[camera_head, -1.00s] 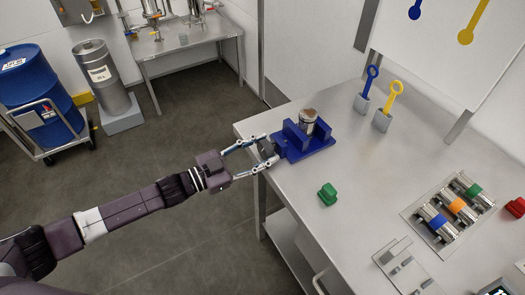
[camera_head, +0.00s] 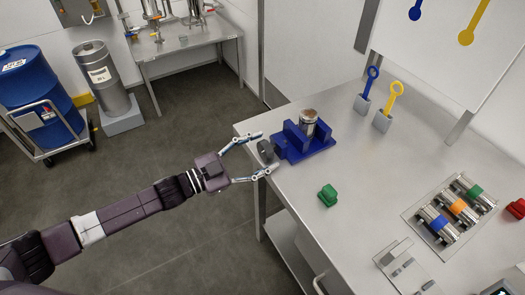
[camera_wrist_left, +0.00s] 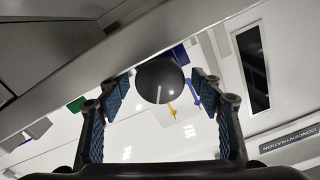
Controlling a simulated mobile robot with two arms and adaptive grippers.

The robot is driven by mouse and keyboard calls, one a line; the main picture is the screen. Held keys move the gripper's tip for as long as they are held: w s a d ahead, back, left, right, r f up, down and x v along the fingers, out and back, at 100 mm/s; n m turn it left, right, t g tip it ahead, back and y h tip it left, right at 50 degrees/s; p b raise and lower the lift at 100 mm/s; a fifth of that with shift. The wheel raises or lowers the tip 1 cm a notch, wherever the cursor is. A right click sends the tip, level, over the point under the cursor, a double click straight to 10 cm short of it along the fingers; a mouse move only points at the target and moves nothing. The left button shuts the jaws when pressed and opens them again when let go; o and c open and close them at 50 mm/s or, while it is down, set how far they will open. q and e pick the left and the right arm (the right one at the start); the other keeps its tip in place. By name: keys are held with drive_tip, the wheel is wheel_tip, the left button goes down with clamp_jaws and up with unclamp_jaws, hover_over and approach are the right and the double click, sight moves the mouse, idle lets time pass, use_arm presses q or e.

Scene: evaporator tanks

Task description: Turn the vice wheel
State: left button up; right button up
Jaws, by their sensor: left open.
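The blue vice (camera_head: 304,146) sits on the steel table near its left corner, with a metal cylinder (camera_head: 308,121) standing between its jaws. The dark vice wheel (camera_head: 265,151) is on the vice's left side. My left gripper (camera_head: 263,153) is open, with its two fingers spread above and below the wheel in the head view. In the left wrist view, the round dark wheel (camera_wrist_left: 162,81) shows between the open fingers, apart from both. My right gripper is not seen.
A green block (camera_head: 328,195) lies on the table in front of the vice. Blue (camera_head: 368,88) and yellow (camera_head: 390,105) ring-topped tools stand in holders behind it. A rack of cylinders (camera_head: 451,215) is on the right. The table's left edge (camera_head: 252,180) runs close to my gripper.

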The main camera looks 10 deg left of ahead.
use_arm(q)
drive_tip(key=v, duration=1.1)
drive_tip(key=shift+s+a, duration=0.2)
drive_tip(key=shift+a, duration=0.05)
drive_tip(key=shift+d, duration=0.1)
